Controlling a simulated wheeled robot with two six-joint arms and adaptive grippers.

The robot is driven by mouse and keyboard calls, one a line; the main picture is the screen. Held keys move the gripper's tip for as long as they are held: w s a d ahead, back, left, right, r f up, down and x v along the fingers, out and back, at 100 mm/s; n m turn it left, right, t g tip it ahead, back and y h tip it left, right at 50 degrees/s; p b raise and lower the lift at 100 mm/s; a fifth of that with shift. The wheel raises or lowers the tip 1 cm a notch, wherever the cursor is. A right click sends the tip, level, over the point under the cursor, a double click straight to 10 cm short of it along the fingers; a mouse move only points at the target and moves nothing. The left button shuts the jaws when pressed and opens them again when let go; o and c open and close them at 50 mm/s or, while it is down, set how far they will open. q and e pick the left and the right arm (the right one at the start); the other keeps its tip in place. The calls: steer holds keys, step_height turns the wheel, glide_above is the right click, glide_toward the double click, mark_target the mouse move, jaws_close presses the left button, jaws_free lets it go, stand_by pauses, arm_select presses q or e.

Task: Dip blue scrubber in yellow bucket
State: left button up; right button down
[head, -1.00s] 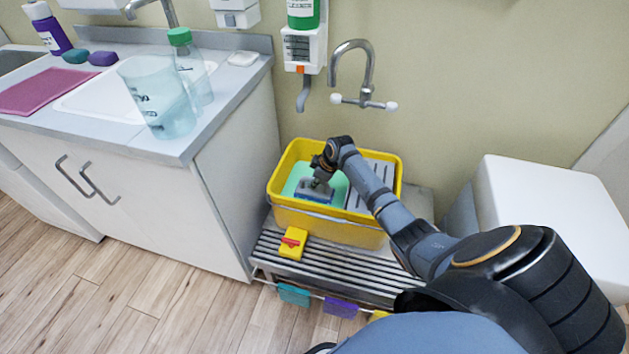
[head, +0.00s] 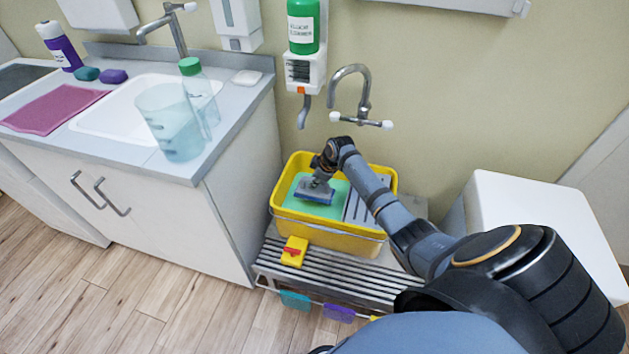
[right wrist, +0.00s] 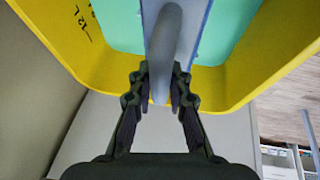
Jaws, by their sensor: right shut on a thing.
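The yellow bucket (head: 330,238) stands on a slatted metal rack below the wall tap and holds green liquid (head: 332,207). A grey wringer plate covers its right part. My right gripper (head: 319,180) is shut on the blue scrubber (head: 316,195), which is inside the bucket's rim over the green liquid. In the right wrist view the gripper (right wrist: 160,88) grips the scrubber's grey handle (right wrist: 165,45), with the bucket wall (right wrist: 240,85) around it. I cannot tell how deep the scrubber's underside is in the liquid. My left gripper is not in view.
A yellow and red item (head: 294,252) lies on the slatted rack (head: 330,275) in front of the bucket. The sink counter (head: 215,150) with a clear jug (head: 172,125) is on the left. A white box (head: 545,220) stands on the right. The wall tap (head: 362,95) is above.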

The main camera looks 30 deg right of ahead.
step_height(320, 180, up, 8)
steer(key=p, duration=0.6)
steer(key=shift+f+p, duration=0.15)
steer(key=shift+p, duration=0.2)
steer(key=shift+f, duration=0.1)
